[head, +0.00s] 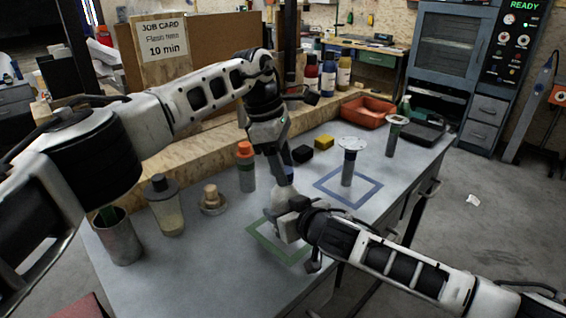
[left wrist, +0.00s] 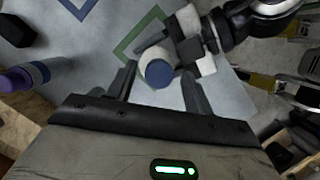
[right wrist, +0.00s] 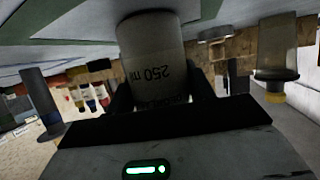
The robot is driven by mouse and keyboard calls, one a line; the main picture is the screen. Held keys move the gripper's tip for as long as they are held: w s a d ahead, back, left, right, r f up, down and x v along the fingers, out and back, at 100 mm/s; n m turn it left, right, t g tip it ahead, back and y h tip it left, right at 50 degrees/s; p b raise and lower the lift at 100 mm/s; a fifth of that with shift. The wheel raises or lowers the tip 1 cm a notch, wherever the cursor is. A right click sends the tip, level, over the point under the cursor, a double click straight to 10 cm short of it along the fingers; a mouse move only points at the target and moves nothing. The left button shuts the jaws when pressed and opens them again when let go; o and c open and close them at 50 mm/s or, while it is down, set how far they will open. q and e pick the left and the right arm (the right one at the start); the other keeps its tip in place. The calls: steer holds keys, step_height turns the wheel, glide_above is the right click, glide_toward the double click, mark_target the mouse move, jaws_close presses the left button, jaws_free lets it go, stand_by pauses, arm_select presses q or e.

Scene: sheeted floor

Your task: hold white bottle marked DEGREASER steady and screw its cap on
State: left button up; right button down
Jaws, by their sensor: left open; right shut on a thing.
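The white bottle (right wrist: 152,48) is held in my right gripper (head: 291,218). Its "250 ml" print reads upside down in the right wrist view; lower lettering is mostly hidden by the gripper. In the left wrist view a round blue top (left wrist: 160,73), seemingly the cap, faces the camera at the bottle's end. Whether it is fully seated I cannot tell. My left gripper (left wrist: 158,78) is open, pointing down over the bottle, with one finger on each side of the blue top. Contact is not clear. In the head view the arms hide most of the bottle.
A green square outline (head: 258,234) lies beneath the grippers, a blue one (head: 371,197) beyond. An orange-capped bottle (head: 245,168), a jar (head: 165,208), a metal cup (head: 119,238) and a black block (head: 302,154) stand nearby. An orange tray (head: 367,112) is farther back.

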arm_select(q)
steer(key=shift+r, duration=0.15)
arm_select(e)
steer(key=shift+f, duration=0.1)
arm_select(q)
steer(key=shift+r, duration=2.1)
steer(key=o, duration=0.6)
steer(key=shift+c, duration=0.2)
steer(key=shift+r, duration=0.25)
steer(key=w+a+r, duration=0.2)
steer(key=a+r, duration=0.2)
steer(key=a, duration=0.9)
steer(key=shift+w+r, duration=0.15)
steer(key=shift+a, duration=0.1)
